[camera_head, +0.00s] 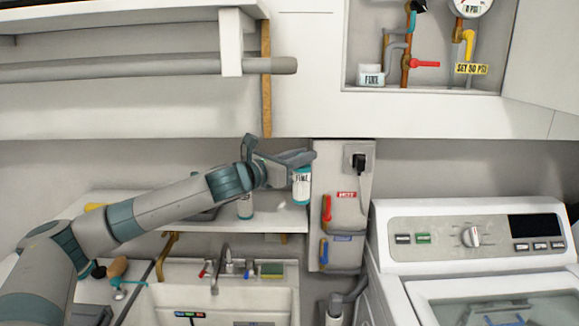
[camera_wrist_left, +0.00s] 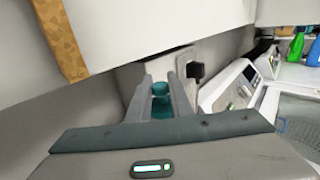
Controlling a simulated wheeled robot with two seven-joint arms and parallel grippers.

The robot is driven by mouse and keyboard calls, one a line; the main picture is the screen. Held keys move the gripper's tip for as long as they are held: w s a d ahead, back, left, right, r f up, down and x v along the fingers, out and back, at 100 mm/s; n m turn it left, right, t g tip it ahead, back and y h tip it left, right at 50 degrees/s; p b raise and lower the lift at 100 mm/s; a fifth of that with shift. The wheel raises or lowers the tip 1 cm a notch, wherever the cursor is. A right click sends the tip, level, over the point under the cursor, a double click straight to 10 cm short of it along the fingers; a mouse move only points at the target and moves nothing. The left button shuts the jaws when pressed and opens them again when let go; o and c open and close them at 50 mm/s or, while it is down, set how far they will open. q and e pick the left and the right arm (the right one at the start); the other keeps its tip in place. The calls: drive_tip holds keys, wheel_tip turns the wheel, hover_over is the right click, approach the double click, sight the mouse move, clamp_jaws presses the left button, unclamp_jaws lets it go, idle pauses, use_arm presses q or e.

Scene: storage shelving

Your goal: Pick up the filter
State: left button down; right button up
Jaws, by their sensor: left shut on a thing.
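A filter (camera_head: 302,186), a white and teal cylinder with a label that seems to read FINE, hangs upright in my left gripper (camera_head: 302,160). The gripper is shut around its top, and the filter is in front of the right part of the shelf over the sink. In the left wrist view the teal top of the filter (camera_wrist_left: 160,103) shows between the two fingers of the left gripper (camera_wrist_left: 161,86). A second, similar cylinder (camera_head: 245,208) stands on the shelf, partly hidden behind my left arm. My right gripper is not in view.
The shelf (camera_head: 280,219) runs above a sink (camera_head: 230,291) with a faucet (camera_head: 226,264). A panel (camera_head: 343,245) with red and blue valves and a plug is close on the right. A washer (camera_head: 470,240) stands further right. An alcove above holds pipes and a FINE-labelled housing (camera_head: 371,77).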

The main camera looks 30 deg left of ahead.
use_arm(q)
drive_tip(key=d+r, duration=0.1)
drive_tip(key=s+d, duration=0.1)
drive_tip(key=shift+d+r, duration=0.3)
drive_tip(key=shift+r, duration=0.05)
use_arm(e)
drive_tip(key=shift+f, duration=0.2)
